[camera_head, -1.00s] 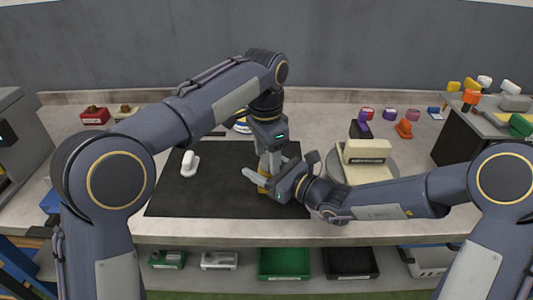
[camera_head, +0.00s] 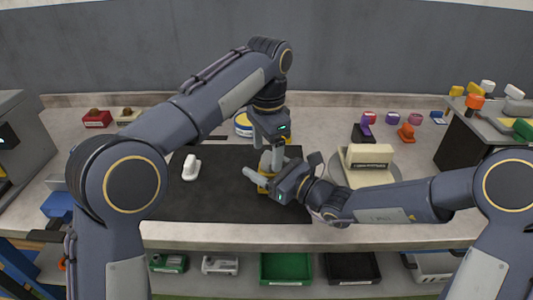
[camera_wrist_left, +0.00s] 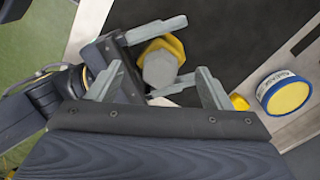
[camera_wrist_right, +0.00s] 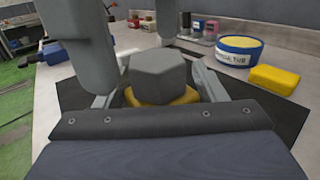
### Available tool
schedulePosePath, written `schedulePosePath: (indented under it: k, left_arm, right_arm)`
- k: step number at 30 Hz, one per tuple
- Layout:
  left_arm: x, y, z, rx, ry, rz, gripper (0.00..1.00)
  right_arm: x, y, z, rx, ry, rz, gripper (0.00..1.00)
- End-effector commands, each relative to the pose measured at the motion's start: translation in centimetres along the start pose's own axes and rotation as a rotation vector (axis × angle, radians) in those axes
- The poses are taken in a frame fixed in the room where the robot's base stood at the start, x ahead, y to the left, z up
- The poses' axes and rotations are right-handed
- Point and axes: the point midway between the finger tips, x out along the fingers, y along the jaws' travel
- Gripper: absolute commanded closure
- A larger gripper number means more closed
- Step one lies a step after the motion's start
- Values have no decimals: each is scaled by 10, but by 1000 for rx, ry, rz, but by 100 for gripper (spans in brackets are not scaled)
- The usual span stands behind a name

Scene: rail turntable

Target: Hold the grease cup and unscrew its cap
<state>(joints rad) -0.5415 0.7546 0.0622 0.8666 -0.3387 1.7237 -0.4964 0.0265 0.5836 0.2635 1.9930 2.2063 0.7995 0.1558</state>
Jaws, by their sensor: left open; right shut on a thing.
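The grease cup has a yellow body (camera_wrist_left: 170,43) and a grey hexagonal cap (camera_wrist_left: 160,69). My right gripper (camera_wrist_right: 158,97) is shut on the yellow body, one finger on each side, and holds it upright above the dark mat. The cap sits on top of the body. My left gripper (camera_wrist_left: 160,68) is open above the cup, pointing down, its fingers on either side of the cap with visible gaps. In the head view the cup (camera_head: 262,189) is mostly hidden by my left gripper (camera_head: 268,160) and right gripper (camera_head: 262,180).
A dark mat (camera_head: 215,200) covers the bench middle. A blue-and-yellow tub (camera_wrist_right: 238,48) and a yellow block (camera_wrist_right: 273,79) stand behind the cup. A white piece (camera_head: 191,167) lies at the mat's left. A turntable (camera_head: 388,174) with a cream block (camera_head: 367,160) is beside my right forearm.

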Motion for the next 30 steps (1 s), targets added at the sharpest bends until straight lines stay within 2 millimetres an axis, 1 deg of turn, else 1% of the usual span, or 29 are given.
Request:
schedulePosePath:
  k: [3, 6, 14, 17, 20, 21, 22, 26, 30]
  left_arm:
    - [-11, 0, -1, 1, 5, -1, 27]
    - [-16, 0, 0, 1, 5, -1, 27]
    - [-19, 1, 0, 2, 8, -1, 27]
    - [-19, 1, 0, -5, 9, -1, 38]
    - [-21, 1, 0, -59, 15, -1, 51]
    - [-22, 2, 1, -103, 21, -1, 56]
    - [-23, 2, 2, -145, 26, -1, 58]
    - [-30, 3, 4, -414, 57, 6, 58]
    - [-38, 4, 9, -784, 98, 33, 58]
  right_arm:
    - [0, 0, -2, 0, 3, 0, 77]
    - [-1, 0, -2, 0, 6, 0, 77]
    - [-1, 0, -4, 1, 9, 0, 77]
    - [-1, 0, -4, 1, 9, 0, 77]
    - [-1, 0, -4, 1, 10, 0, 77]
    - [-1, 0, -4, 1, 10, 0, 77]
    - [-1, 0, -4, 1, 10, 0, 77]
    - [-1, 0, -4, 1, 10, 0, 77]
    - [-1, 0, -4, 1, 10, 0, 77]
